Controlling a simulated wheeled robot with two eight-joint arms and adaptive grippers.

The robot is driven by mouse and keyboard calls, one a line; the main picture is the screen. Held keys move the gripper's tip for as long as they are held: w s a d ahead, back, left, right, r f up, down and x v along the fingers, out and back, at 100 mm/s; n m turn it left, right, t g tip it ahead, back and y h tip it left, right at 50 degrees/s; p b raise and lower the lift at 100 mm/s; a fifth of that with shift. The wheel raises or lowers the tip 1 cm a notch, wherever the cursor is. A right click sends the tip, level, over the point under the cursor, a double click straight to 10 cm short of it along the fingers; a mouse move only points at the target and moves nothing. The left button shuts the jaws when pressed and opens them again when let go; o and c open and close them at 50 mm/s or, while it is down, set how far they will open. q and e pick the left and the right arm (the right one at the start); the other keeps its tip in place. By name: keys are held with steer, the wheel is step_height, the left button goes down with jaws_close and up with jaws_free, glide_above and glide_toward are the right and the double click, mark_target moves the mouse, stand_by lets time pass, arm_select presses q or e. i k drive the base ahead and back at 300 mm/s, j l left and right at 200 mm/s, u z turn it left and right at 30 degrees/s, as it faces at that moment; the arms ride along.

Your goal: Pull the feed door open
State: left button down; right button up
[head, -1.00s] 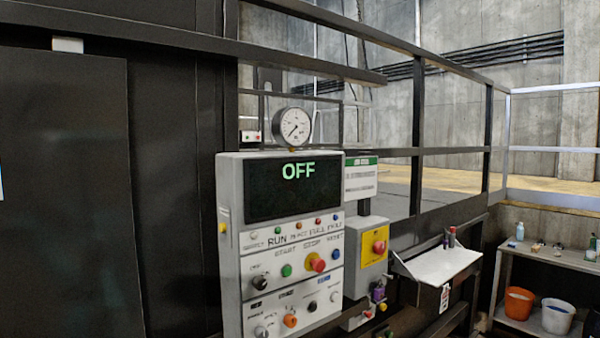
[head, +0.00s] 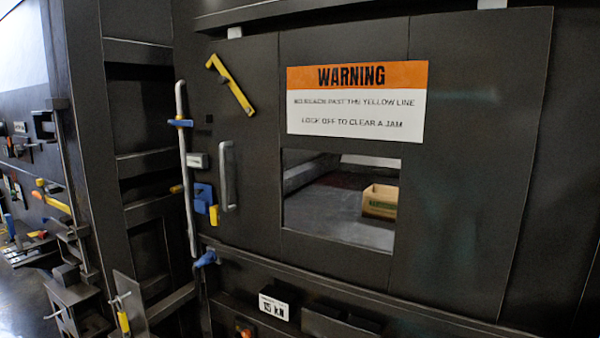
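The feed door (head: 460,190) is a large dark panel that fills the middle and right of the head view. It looks closed. A grey vertical bar handle (head: 227,176) is on its left part. An orange and white warning sign (head: 356,100) is fixed above a rectangular window (head: 340,237). A yellow lever (head: 230,84) is tilted at the door's upper left. A long grey vertical rod (head: 184,150) with blue and yellow fittings stands along the left edge. A blue latch piece (head: 203,197) is between rod and handle. Neither gripper shows.
A cardboard box (head: 380,201) shows through the window. A "15 kN" label plate (head: 274,306) is on the ledge below the door. A bracket with a yellow grip (head: 124,318) juts out at lower left. More levers and machine parts line the far left; floor shows at lower left.

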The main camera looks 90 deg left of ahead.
mark_target(463, 189)
steer(key=u, duration=2.8)
